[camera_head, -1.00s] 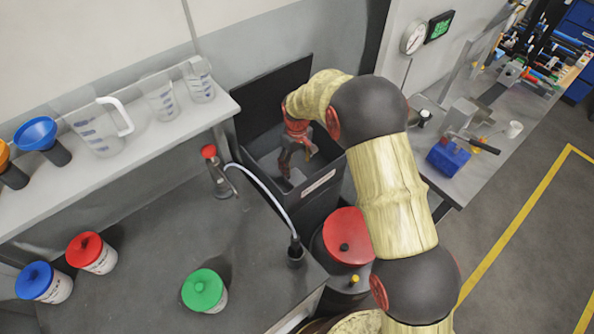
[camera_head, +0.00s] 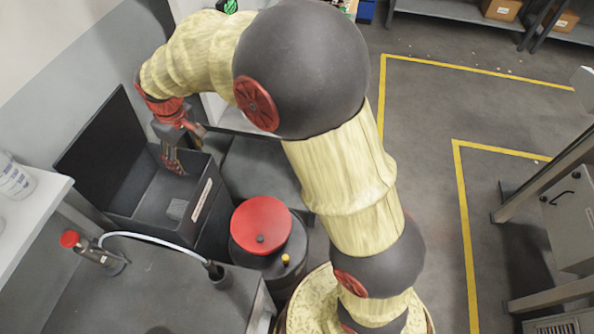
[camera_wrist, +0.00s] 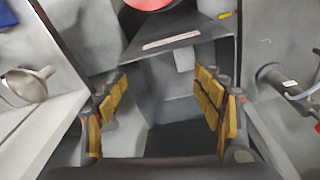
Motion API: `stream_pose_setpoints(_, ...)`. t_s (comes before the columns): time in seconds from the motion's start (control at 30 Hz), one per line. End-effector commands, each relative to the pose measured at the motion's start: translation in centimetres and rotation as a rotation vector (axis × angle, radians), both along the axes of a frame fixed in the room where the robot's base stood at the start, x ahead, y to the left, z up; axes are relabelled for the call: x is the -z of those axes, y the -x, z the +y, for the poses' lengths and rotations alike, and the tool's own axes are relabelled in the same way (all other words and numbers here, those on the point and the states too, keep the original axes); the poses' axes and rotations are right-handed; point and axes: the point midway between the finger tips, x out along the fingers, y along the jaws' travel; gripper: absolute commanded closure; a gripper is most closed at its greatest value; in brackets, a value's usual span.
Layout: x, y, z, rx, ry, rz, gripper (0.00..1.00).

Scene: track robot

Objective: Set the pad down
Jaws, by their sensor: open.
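A small grey square pad (camera_head: 176,209) lies on the floor of the open dark bin (camera_head: 140,218), close to the wall with the white label. In the wrist view a light grey patch that looks like the pad (camera_wrist: 184,59) shows beyond the fingertips, near the labelled wall. My gripper (camera_head: 174,165) is over the back right part of the bin, apart from the pad. In the wrist view my gripper (camera_wrist: 160,105) has its yellow-padded fingers wide apart with nothing between them.
The bin's raised lid (camera_head: 100,155) stands at its left. A red-lidded drum (camera_head: 262,222) stands right of the bin. A bench with a red-capped bottle (camera_head: 95,250) and a curved hose (camera_head: 150,240) is in front. Open floor lies to the right.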

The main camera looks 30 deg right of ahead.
Motion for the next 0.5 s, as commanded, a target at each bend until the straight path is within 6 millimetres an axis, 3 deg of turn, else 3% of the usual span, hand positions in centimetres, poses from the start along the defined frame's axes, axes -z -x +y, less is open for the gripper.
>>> stream_pose_setpoints(0.03,-2.0,1.0,-1.4,0.029,-0.009,-0.021,0.33)
stream_pose_setpoints(0.2,-7.0,4.9,-5.7,0.128,-0.033,-0.073,0.33)
stream_pose_setpoints(0.5,-12.8,13.5,-12.1,0.298,-0.074,-0.169,0.33)
